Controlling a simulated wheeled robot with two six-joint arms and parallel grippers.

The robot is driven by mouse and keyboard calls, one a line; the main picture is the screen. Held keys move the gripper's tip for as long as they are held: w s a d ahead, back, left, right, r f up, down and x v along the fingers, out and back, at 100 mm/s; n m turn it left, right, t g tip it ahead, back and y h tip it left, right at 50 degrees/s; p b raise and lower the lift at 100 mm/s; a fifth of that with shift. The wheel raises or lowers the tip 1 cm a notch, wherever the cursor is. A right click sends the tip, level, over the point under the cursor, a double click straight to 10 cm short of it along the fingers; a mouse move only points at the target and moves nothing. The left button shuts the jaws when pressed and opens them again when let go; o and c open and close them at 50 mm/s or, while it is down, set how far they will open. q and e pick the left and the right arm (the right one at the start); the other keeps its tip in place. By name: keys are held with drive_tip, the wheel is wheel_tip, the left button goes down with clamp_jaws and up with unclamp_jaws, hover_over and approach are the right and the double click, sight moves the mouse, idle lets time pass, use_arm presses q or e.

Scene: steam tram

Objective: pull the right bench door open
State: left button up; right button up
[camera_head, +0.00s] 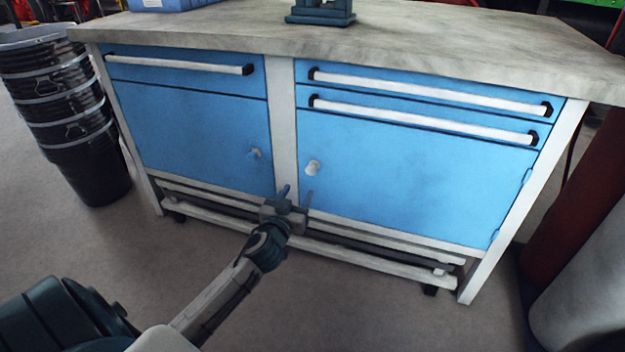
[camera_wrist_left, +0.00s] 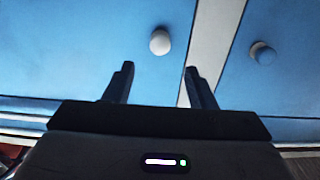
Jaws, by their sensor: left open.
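The right bench door (camera_head: 410,180) is a blue panel below two drawers, and it looks shut. Its white round knob (camera_head: 312,167) is near its left edge, and hinges show at its right edge. My left gripper (camera_head: 297,193) is open and empty, just below the knob in the head view. In the left wrist view the white knob (camera_wrist_left: 160,41) shows beyond the open fingertips (camera_wrist_left: 158,68), roughly centred between them. The knob appears apart from the fingers. The same view shows the right door (camera_wrist_left: 70,50) on its left side. My right gripper is not in view.
The left bench door (camera_head: 200,140) has a blue-grey knob (camera_head: 254,153); both are closed-looking. A pale post (camera_head: 284,125) divides the doors. Stacked black buckets (camera_head: 70,110) stand at left. A red cylinder (camera_head: 585,200) and a white one (camera_head: 590,290) stand at right. Floor before the bench is clear.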

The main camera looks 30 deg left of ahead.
sight(310, 172)
use_arm(q)
drive_tip(key=b+x, duration=0.1)
drive_tip(key=x, duration=0.9)
drive_tip(key=shift+w, duration=0.1)
clamp_jaws()
